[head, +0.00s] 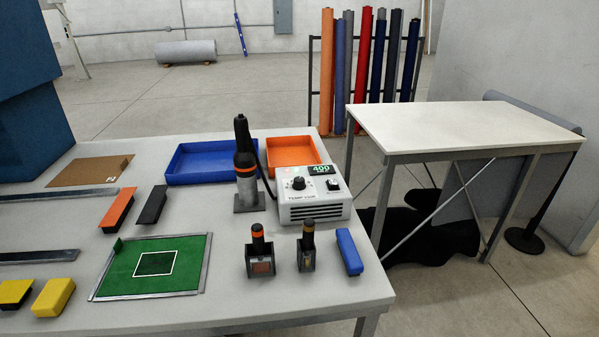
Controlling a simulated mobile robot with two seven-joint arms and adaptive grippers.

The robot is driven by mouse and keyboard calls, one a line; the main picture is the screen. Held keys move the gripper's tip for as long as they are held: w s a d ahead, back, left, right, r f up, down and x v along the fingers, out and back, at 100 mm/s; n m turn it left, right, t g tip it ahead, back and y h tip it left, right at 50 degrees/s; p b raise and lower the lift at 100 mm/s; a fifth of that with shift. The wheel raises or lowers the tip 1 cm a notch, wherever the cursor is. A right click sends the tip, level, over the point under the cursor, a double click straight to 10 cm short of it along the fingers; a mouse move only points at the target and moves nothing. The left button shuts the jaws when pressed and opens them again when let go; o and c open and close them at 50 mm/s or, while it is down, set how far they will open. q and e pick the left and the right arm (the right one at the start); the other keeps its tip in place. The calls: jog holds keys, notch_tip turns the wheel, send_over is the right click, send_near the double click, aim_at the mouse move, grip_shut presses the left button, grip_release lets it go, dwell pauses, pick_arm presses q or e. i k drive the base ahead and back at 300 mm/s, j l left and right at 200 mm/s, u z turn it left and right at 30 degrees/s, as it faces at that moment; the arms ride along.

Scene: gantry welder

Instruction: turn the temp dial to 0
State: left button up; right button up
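The temp dial (298,183) is a black round knob on the top face of a white control box (314,208). A lit green display (321,169) on the box reads 400. A dark switch (333,184) sits to the right of the dial. The dial's pointer mark is too small to read. Neither of my grippers is in view.
A blue tray (176,180) and an orange tray (278,167) lie behind the box. Two holders with black-handled tools (259,267) (306,262) and a blue block (349,252) stand in front. A green mat (118,279) lies left. A white table (400,112) stands right.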

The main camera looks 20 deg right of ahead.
aim_at(298, 185)
jog(key=l+u, duration=0.25)
jog(key=l, duration=0.3)
jog(key=k+l+u, duration=0.1)
jog(key=l+u, duration=0.15)
jog(key=l, duration=0.3)
jog(key=k+l+u, duration=0.1)
jog(key=l+u, duration=0.15)
jog(key=l, duration=0.3)
jog(key=l+u, duration=0.45)
jog(key=l, duration=0.35)
jog(key=k+l+u, duration=0.1)
jog(key=l+u, duration=0.35)
jog(key=l, duration=0.35)
jog(key=l+u, duration=0.1)
jog(key=l, duration=0.4)
jog(key=k+l+u, duration=0.1)
jog(key=l, duration=0.35)
jog(key=k+l+z, duration=0.2)
jog(key=l, duration=0.65)
jog(key=i, duration=0.1)
